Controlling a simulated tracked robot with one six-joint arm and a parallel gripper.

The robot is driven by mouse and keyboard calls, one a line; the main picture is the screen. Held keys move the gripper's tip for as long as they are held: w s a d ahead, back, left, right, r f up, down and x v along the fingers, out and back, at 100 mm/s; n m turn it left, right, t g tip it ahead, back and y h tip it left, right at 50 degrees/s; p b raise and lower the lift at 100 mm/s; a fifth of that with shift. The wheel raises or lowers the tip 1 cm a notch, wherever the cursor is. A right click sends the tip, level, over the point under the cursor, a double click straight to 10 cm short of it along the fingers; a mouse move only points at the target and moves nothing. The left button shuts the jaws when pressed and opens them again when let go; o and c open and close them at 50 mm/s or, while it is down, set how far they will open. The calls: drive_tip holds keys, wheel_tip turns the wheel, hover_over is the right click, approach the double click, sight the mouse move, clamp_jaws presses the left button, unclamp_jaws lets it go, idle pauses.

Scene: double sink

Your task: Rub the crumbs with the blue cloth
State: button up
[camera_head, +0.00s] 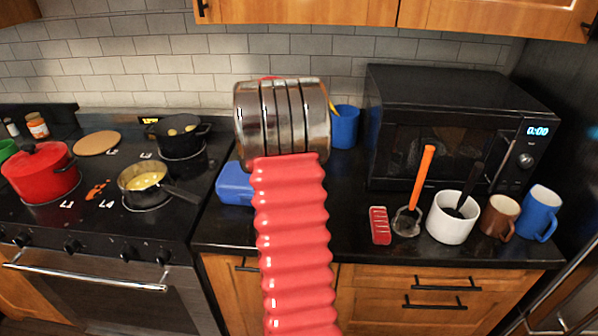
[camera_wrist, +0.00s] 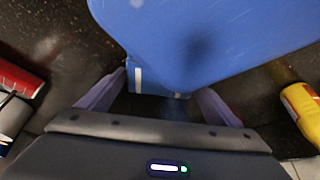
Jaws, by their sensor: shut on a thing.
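My gripper (camera_wrist: 157,95) shows in the wrist view with its two fingers on either side of a blue thing, shut on its near edge. This blue thing, which I take for the blue cloth (camera_wrist: 215,35), is wide and smooth and fills the top of that view, over a dark speckled counter. In the head view my arm hides the gripper. A blue thing (camera_head: 234,185) beside the arm, on the counter, may be the same cloth. An orange-brown patch (camera_head: 97,190) on the stove top may be the crumbs; I cannot tell for certain.
A red pot (camera_head: 41,172), a pan (camera_head: 146,183) and a dark pot (camera_head: 181,137) stand on the stove. A blue cup (camera_head: 344,127) is behind my arm. A microwave (camera_head: 450,130), white pot (camera_head: 452,217) and mugs crowd the right counter. A yellow thing (camera_wrist: 302,110) lies right.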

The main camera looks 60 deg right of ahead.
drive_tip(key=shift+w+a, duration=0.5)
drive_tip(key=shift+w, duration=0.4)
drive_tip(key=shift+w+a, duration=0.45)
drive_tip(key=shift+w, duration=0.4)
drive_tip(key=shift+s+f, duration=0.1)
drive_tip(key=shift+s+d, duration=0.5)
drive_tip(key=shift+s, duration=0.4)
drive_tip(key=shift+s+d, duration=0.45)
drive_tip(key=shift+s, duration=0.4)
drive_tip(key=shift+s+d+f, duration=0.1)
drive_tip(key=shift+s+d, duration=0.2)
drive_tip(key=shift+s, duration=0.3)
drive_tip(key=shift+s+d+r, duration=0.1)
drive_tip(key=shift+s+d, duration=0.15)
drive_tip(key=shift+s, duration=0.35)
drive_tip(key=shift+s+d+f, duration=0.1)
drive_tip(key=shift+s+d, duration=0.2)
drive_tip(key=shift+s, duration=0.3)
drive_tip(key=shift+s, duration=0.2)
drive_tip(key=shift+s+d, duration=0.45)
drive_tip(key=shift+s, duration=0.4)
drive_tip(key=shift+s+d, duration=0.45)
drive_tip(key=shift+s, duration=0.35)
